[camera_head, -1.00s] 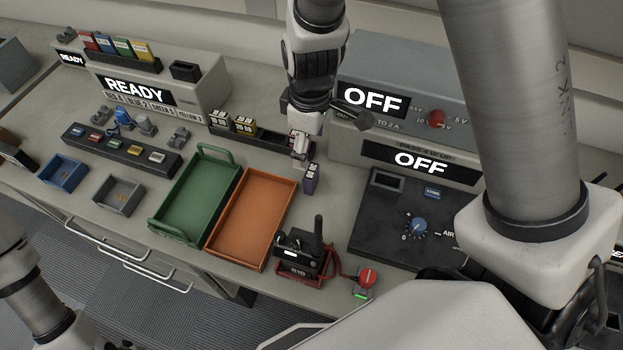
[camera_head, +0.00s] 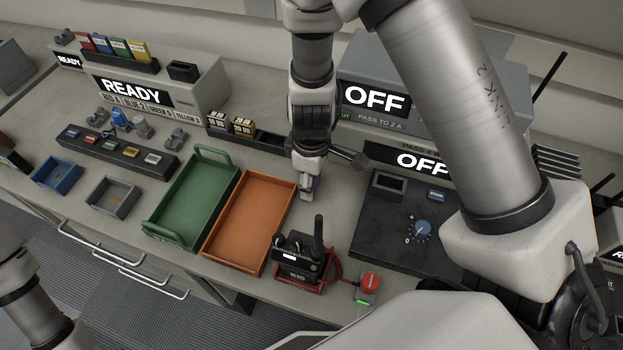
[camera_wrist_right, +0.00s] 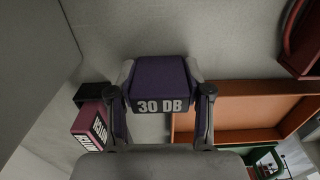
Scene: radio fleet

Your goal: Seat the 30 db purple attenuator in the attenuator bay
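The purple attenuator (camera_wrist_right: 160,84), marked 30 DB, is between the fingertips of my right gripper (camera_wrist_right: 161,80) in the right wrist view. The fingers lie against both its sides and look shut on it. In the head view my right gripper (camera_head: 307,190) points down just right of the orange tray, and it hides the attenuator. I cannot tell whether the attenuator touches the bench. A dark panel with a rectangular socket (camera_head: 388,183), which looks like the attenuator bay, is to the right of the gripper. My left gripper is out of view; only part of that arm shows.
The orange tray (camera_head: 236,250) and green tray (camera_head: 160,231) are left of the gripper. A radio (camera_head: 298,254) and a red button (camera_head: 369,281) are in front. Units reading OFF (camera_head: 376,97) rise behind the panel.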

